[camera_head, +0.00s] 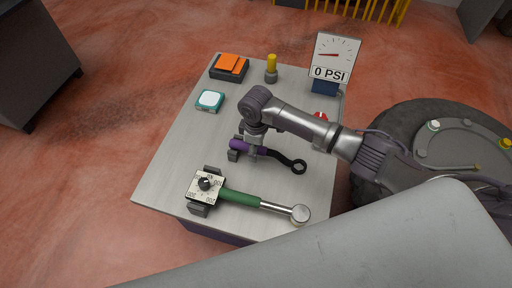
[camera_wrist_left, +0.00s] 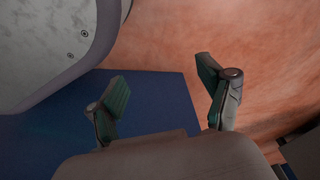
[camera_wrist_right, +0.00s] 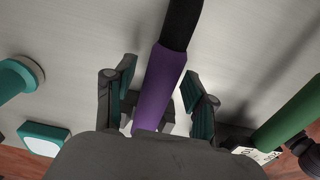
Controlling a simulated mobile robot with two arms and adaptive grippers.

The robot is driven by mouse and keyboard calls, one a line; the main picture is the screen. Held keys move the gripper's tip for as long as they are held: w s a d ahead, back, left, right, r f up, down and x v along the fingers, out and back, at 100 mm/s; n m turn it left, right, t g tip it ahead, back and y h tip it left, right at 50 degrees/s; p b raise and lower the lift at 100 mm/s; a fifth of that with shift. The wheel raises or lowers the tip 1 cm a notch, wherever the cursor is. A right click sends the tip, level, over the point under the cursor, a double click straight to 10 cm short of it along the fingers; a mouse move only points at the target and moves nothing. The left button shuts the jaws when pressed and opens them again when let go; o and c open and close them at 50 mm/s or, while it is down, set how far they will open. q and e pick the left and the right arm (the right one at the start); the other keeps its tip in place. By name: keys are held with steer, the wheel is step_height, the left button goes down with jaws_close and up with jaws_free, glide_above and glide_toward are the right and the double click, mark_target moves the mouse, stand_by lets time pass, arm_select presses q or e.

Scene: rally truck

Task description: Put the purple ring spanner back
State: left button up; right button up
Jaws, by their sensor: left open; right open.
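The purple ring spanner (camera_head: 286,160) lies on the metal work table (camera_head: 178,150), its purple handle at the left and its dark ring end at the right. The handle end sits at a small dark holder (camera_head: 233,155). My right gripper (camera_head: 252,150) is over the handle from above. In the right wrist view the purple handle (camera_wrist_right: 160,88) runs between the two open fingers of the right gripper (camera_wrist_right: 158,95), with a gap on each side. My left gripper (camera_wrist_left: 165,95) is open and empty in the left wrist view, over a dark blue surface.
A green-handled torque wrench (camera_head: 240,197) with a dial rests in a holder at the table's front. A teal-rimmed box (camera_head: 210,100), an orange-topped block (camera_head: 229,66), a yellow-capped item (camera_head: 271,68) and a 0 PSI gauge (camera_head: 333,58) stand behind. A large wheel (camera_head: 440,135) is at right.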

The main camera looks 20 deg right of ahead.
steer(key=shift+f+b, duration=0.25)
steer(key=shift+b, duration=0.45)
arm_select(q)
step_height(320, 180, up, 4)
steer(key=w, duration=0.2)
arm_select(e)
steer(key=shift+r, duration=0.35)
arm_select(q)
steer(key=s+f+p, duration=0.3)
steer(key=s+f, duration=0.3)
steer(key=f, duration=0.2)
steer(key=shift+s+a+f, duration=0.2)
steer(key=shift+s+a, duration=0.2)
arm_select(e)
step_height(320, 180, up, 13)
steer(key=shift+w+a+r, duration=0.15)
steer(key=shift+a+r, duration=0.05)
steer(key=shift+a, duration=0.25)
